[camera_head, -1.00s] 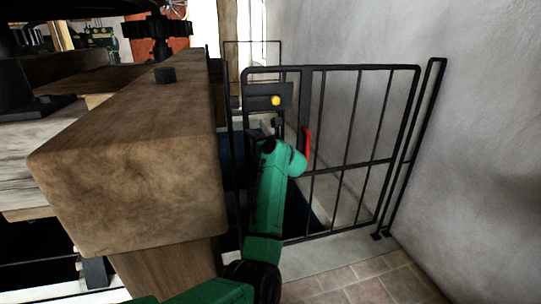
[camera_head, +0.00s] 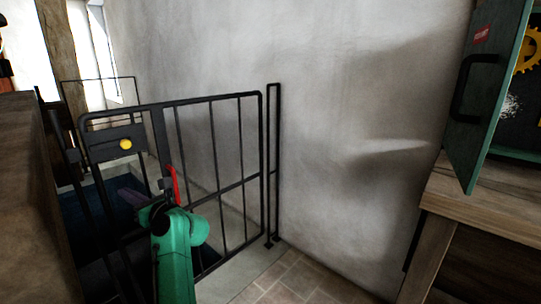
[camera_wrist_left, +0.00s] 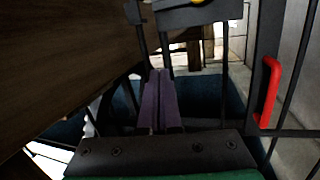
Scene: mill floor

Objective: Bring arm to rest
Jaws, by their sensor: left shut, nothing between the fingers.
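My left arm (camera_head: 175,262) is green and rises from the bottom of the head view, in front of the black barred gate (camera_head: 215,190). My left gripper (camera_head: 130,196) has purple fingers, partly hidden by the wrist in the head view. In the left wrist view the fingers (camera_wrist_left: 160,78) lie together, shut and empty. The gate's red handle (camera_head: 174,184) shows just above the wrist; in the left wrist view the handle (camera_wrist_left: 267,92) is right of the fingers, apart from them. My right gripper is in neither view.
A latch box with a yellow knob (camera_head: 125,144) is on the gate. A thick wooden beam (camera_head: 25,200) stands at the left. A pale wall (camera_head: 350,130) is beyond the gate. At the right a green cabinet door (camera_head: 487,100) stands open above a wooden bench (camera_head: 480,210).

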